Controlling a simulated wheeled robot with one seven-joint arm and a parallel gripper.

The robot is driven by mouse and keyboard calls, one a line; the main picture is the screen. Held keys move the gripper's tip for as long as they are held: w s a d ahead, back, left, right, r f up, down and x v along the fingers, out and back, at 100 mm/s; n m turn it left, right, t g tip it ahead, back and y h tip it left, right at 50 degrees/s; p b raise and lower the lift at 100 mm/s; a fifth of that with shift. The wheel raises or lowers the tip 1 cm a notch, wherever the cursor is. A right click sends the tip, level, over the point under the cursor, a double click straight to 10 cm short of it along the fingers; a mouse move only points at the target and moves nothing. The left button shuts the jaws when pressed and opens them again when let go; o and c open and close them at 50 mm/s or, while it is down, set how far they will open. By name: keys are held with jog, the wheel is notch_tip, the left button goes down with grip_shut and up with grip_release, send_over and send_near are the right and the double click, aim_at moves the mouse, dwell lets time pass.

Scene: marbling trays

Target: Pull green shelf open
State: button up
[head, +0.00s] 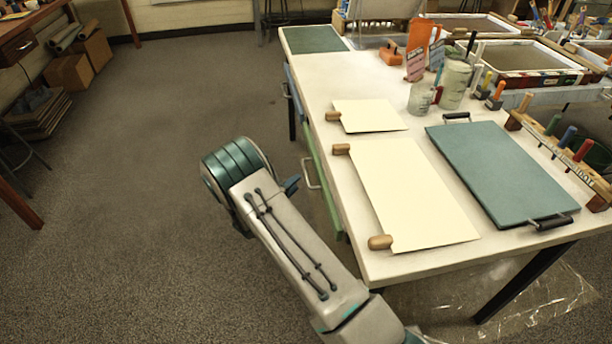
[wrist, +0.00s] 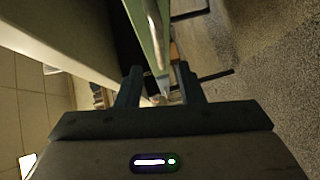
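The green shelf (head: 326,190) is a thin green panel under the white table's left side, with a pale metal bar handle (head: 311,174) on its outer face. In the wrist view the green shelf (wrist: 142,32) runs down toward the fingers, with its handle (wrist: 155,40) along it. My gripper (wrist: 162,86) is open, its dark fingers on either side of the handle's line. I cannot tell whether a finger touches the handle. In the head view only a dark part of my gripper (head: 290,186) shows beside the handle; my arm hides the rest.
The white table (head: 330,80) holds cream sheets (head: 410,195), a teal board (head: 500,170), pots and trays. A blue shelf (head: 292,88) sits farther back on the same side. The carpet to the left is clear up to cardboard boxes (head: 70,72).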

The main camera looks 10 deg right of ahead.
aim_at(306, 173)
jog(key=x, duration=0.8)
jog(key=shift+a+b, duration=0.1)
jog(key=shift+b, duration=0.2)
grip_shut()
